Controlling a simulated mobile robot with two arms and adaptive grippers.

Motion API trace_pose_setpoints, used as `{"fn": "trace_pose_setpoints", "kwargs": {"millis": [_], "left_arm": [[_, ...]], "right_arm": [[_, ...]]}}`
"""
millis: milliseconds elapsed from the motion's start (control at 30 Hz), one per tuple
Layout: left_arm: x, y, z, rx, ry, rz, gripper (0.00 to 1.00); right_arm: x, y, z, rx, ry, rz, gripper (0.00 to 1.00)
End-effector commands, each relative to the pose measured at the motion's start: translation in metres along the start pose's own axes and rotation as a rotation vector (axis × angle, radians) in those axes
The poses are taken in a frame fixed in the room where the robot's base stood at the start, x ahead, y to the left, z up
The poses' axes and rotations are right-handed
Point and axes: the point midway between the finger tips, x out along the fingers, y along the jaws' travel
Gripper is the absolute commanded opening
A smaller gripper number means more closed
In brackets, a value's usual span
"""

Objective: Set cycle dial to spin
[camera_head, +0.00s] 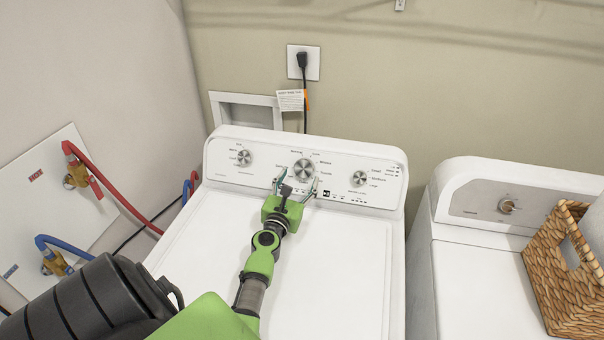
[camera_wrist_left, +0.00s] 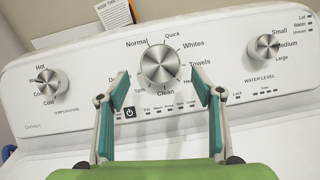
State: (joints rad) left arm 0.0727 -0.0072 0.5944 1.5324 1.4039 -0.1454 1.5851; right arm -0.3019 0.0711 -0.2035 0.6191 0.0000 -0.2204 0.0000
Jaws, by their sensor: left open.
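The cycle dial (camera_head: 303,170) is the large silver knob in the middle of the washer's control panel. My left gripper (camera_head: 296,187) is open just in front of and below the dial. In the left wrist view its fingers (camera_wrist_left: 160,90) stand apart, one on each lower side of the dial, with nothing between them. My right gripper is not in view.
A temperature knob (camera_wrist_left: 46,82) is left of the dial and a water level knob (camera_wrist_left: 267,47) right. A power button (camera_wrist_left: 129,113) sits below the dial. A second machine (camera_head: 480,270) with a wicker basket (camera_head: 560,280) stands at right. Hoses (camera_head: 110,190) run at left.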

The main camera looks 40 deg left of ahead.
Motion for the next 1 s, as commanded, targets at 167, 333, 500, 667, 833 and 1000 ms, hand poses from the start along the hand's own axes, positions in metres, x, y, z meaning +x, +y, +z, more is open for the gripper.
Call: {"fn": "trace_pose_setpoints", "kwargs": {"millis": [167, 333, 500, 667, 833, 1000], "left_arm": [[0.025, -0.001, 0.0, 0.002, -0.001, -0.002, 0.61], [0.033, -0.001, -0.001, 0.002, 0.001, -0.002, 0.61], [0.034, -0.001, 0.0, 0.002, 0.001, -0.002, 0.61], [0.034, -0.001, 0.0, 0.002, 0.0, -0.002, 0.45], [0.034, -0.001, 0.0, 0.002, 0.001, -0.002, 0.22], [0.034, 0.0, 0.0, 0.009, 0.001, -0.005, 0.22]], "right_arm": [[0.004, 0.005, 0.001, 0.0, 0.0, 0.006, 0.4], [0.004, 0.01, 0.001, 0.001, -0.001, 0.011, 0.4], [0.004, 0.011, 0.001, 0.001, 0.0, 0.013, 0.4], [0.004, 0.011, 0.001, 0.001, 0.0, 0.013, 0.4], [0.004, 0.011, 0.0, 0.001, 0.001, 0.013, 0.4], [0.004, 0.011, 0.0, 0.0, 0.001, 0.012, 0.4]]}}
